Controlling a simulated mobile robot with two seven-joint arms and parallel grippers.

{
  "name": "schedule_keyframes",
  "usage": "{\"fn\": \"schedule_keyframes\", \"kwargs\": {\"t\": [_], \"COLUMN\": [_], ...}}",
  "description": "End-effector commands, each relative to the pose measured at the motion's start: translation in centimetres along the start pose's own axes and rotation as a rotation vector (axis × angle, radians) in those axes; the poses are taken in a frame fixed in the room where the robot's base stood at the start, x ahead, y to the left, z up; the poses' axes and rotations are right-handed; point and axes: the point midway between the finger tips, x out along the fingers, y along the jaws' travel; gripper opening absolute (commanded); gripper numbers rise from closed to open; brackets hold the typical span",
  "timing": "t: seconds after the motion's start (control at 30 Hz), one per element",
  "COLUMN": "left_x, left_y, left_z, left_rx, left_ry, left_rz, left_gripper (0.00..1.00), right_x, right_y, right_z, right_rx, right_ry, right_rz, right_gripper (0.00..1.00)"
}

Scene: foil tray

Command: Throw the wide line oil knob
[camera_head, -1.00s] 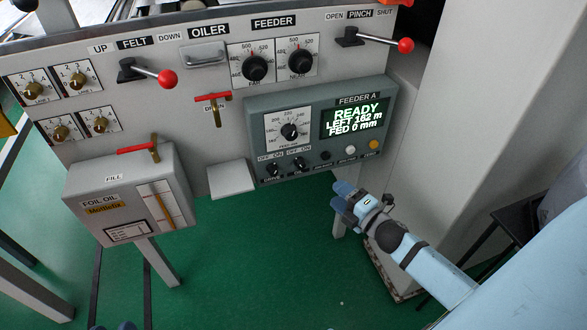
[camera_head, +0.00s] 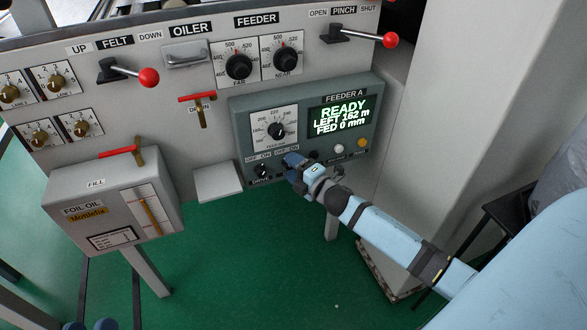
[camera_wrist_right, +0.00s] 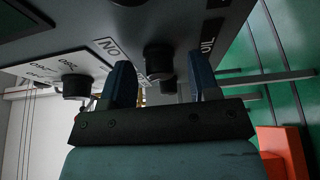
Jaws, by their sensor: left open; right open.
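The feeder panel (camera_head: 240,128) carries a black DRIVE knob (camera_head: 262,171) under an OFF/ON label. The second OFF/ON knob beside it is hidden behind my right gripper (camera_head: 292,166) in the head view. In the right wrist view, a black knob (camera_wrist_right: 158,60) by an OIL label (camera_wrist_right: 208,45) sits between the spread blue fingers of my right gripper (camera_wrist_right: 162,88), close to the panel face. I cannot tell whether the fingers touch it.
The feeder display (camera_head: 338,118) reads READY. A feed dial (camera_head: 277,130) is left of it, with buttons (camera_head: 339,149) below. The foil oil box (camera_head: 110,205) stands left, a grey shelf (camera_head: 218,182) between. Red-ended levers (camera_head: 148,77) stick out above. Green floor lies open below.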

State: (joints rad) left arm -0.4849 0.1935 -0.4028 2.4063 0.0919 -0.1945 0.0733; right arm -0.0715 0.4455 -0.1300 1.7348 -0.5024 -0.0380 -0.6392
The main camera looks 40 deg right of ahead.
Motion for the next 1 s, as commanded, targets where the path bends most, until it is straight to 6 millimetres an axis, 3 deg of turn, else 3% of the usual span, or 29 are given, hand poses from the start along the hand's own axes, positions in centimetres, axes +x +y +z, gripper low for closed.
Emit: {"fn": "schedule_keyframes", "kwargs": {"t": [0.17,0.37,0.67,1.0], "left_x": [0.0,0.02,0.07,0.13], "left_y": [0.05,0.04,-0.02,0.34], "left_z": [-0.26,-0.21,0.18,-0.73], "left_rx": [0.0,0.0,-0.001,-0.009], "left_ry": [0.005,0.004,0.0,0.047], "left_rz": [0.001,0.001,0.0,0.013], "left_gripper": [0.43,0.43,0.43,0.43], "right_x": [-0.02,-0.03,-0.04,-0.02], "right_y": [0.02,0.02,-0.06,-0.26], "right_z": [-0.01,-0.02,-0.06,-0.13], "right_rx": [0.0,0.0,0.024,0.207], "right_ry": [0.0,0.0,0.001,-0.001], "right_rz": [0.0,0.0,0.01,0.085], "right_gripper": [0.54,0.08,0.07,0.07]}}
